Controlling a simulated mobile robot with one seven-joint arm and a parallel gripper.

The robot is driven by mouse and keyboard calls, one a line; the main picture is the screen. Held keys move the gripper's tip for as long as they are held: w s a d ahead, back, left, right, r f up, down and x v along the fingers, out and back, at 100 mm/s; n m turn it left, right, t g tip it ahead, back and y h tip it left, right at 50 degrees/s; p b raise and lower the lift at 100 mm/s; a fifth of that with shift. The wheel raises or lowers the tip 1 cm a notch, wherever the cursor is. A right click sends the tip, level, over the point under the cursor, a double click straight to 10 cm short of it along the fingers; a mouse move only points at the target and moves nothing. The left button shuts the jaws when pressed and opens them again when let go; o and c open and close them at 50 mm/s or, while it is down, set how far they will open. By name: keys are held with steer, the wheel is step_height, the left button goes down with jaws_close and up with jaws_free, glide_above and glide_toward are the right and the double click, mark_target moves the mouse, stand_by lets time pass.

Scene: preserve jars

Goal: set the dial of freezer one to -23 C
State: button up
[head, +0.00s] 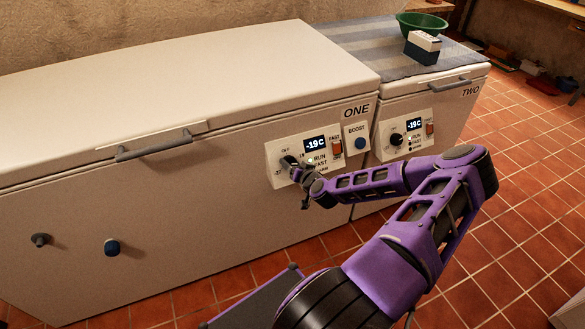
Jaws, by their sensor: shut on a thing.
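Freezer one (180,210) is a long white chest freezer with its lid shut, labelled ONE at its right end. Its control panel (275,152) has a display (315,143) reading -19C, with a green light beside RUN. The dark dial (287,162) is at the left of this panel, with scale marks around it. My gripper (292,165) is at the dial, shut on it, and partly hides it. The pointer of the dial and some scale numbers are hidden or too small to read.
A red-orange FAST switch (336,147) and a blue BOOST button (360,144) are close to the right of my gripper. Freezer two (455,120) stands beside, also displaying -19C. A green bowl (421,25) and a small box (423,47) are on its cloth-covered lid.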

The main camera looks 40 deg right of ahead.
steer(key=m+b, duration=0.1)
steer(key=m, duration=0.5)
steer(key=shift+f+h, duration=0.1)
steer(key=shift+h, duration=0.3)
steer(key=m, duration=0.2)
steer(key=m+b, duration=0.1)
steer(key=m, duration=0.2)
steer(key=shift+g+h, duration=0.3)
steer(key=shift+m, duration=0.3)
steer(key=o, duration=1.4)
steer(key=shift+c, duration=0.2)
steer(key=shift+s, duration=0.1)
steer(key=p+v, duration=0.1)
steer(key=v, duration=1.6)
steer(key=shift+p, duration=0.4)
steer(key=shift+s, duration=0.1)
